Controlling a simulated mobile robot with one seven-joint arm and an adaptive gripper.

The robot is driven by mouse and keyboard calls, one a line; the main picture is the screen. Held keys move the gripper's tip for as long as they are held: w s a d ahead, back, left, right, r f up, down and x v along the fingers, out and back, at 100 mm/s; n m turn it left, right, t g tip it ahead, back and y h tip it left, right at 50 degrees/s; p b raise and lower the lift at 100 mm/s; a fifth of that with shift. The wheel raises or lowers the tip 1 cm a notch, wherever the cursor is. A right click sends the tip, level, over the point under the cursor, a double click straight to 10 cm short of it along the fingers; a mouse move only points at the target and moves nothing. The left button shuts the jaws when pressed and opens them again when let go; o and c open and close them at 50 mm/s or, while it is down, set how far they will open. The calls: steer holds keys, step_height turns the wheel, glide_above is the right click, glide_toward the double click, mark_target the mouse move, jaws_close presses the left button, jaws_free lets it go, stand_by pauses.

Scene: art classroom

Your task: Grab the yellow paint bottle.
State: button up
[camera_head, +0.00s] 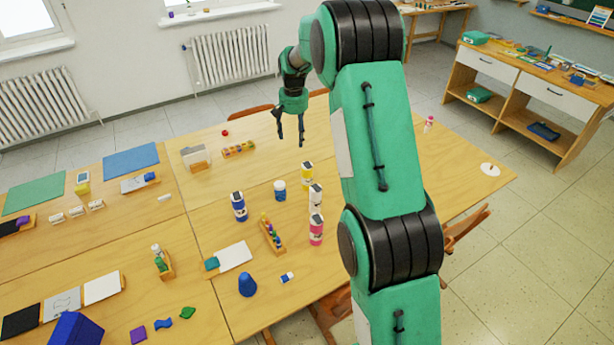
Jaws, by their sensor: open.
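The yellow paint bottle (307,177) stands upright on the wooden table, behind a white bottle (315,196) and left of my arm. It has a dark cap and a pale label. My gripper (290,141) hangs fingers down beyond the bottle, slightly to its left in the picture. It is open and empty, apart from the bottle. Its exact height above the table is hard to tell.
A pink bottle (316,230), a blue bottle (238,207) and a small blue jar (280,190) stand near the yellow one. A wooden holder with colored pieces (272,236) lies in front. The table (215,192) is bare around the blue bottle's far side.

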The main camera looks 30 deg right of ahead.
steer(key=m+g+p, duration=0.1)
steer(key=p, duration=0.2)
glide_above(307, 164)
steer(key=f, duration=1.4)
steer(key=shift+w+a, duration=0.1)
steer(key=shift+a, duration=0.15)
steer(key=shift+d+f, duration=0.2)
steer(key=shift+f, duration=0.3)
steer(key=shift+f, duration=4.3)
steer(key=shift+f, duration=0.1)
steer(key=shift+d+f, duration=0.1)
steer(key=shift+f, duration=2.4)
